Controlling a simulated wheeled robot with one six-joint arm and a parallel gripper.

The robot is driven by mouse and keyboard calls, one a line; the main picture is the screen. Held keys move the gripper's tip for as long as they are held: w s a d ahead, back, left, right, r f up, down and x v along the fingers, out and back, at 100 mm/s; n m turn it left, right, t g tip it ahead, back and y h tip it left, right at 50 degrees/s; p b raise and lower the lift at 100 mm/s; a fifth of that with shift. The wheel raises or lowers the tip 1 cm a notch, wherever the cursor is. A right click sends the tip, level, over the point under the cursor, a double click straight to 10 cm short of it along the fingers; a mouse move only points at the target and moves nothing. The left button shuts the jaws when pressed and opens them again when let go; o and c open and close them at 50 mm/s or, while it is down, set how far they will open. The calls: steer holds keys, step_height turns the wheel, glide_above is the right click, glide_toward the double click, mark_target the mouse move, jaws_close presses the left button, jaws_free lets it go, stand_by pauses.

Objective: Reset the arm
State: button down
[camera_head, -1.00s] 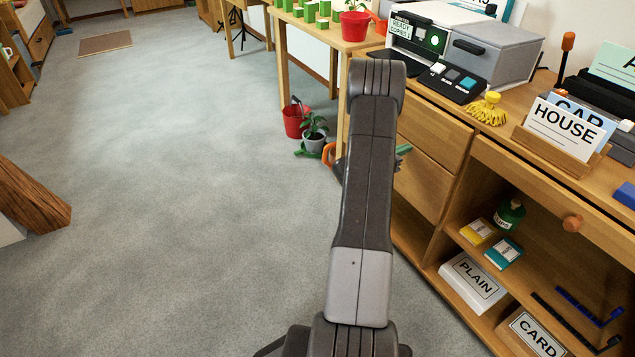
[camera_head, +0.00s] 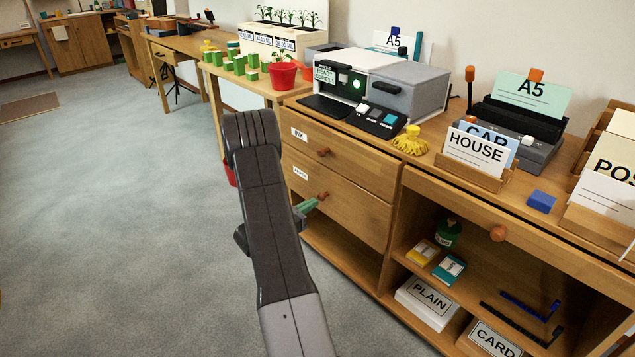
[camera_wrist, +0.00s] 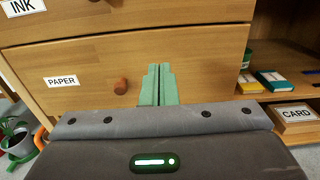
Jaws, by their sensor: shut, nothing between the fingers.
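My arm rises in the middle of the head view, in front of the wooden cabinet. My gripper (camera_head: 307,206) shows only as green fingertips sticking out past the right side of the arm; the arm hides the rest. In the wrist view my gripper (camera_wrist: 158,84) has its two green fingers side by side, shut and empty. They point at the front of the PAPER drawer (camera_wrist: 210,65), just right of its round wooden knob (camera_wrist: 120,86). I cannot tell whether the tips touch the drawer. The drawer looks closed.
The INK drawer (camera_head: 338,160) is above. A printer (camera_head: 385,85), a yellow brush (camera_head: 410,141) and a HOUSE card holder (camera_head: 475,155) stand on the top. The open shelf holds a PLAIN box (camera_head: 428,302) and a CARD box (camera_head: 490,340). The grey floor (camera_head: 120,200) at left is clear.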

mark_target(348, 184)
stand_by(0.3)
steer(key=b+x, duration=0.2)
steer(key=x, duration=1.1)
steer(key=shift+w+d, duration=0.2)
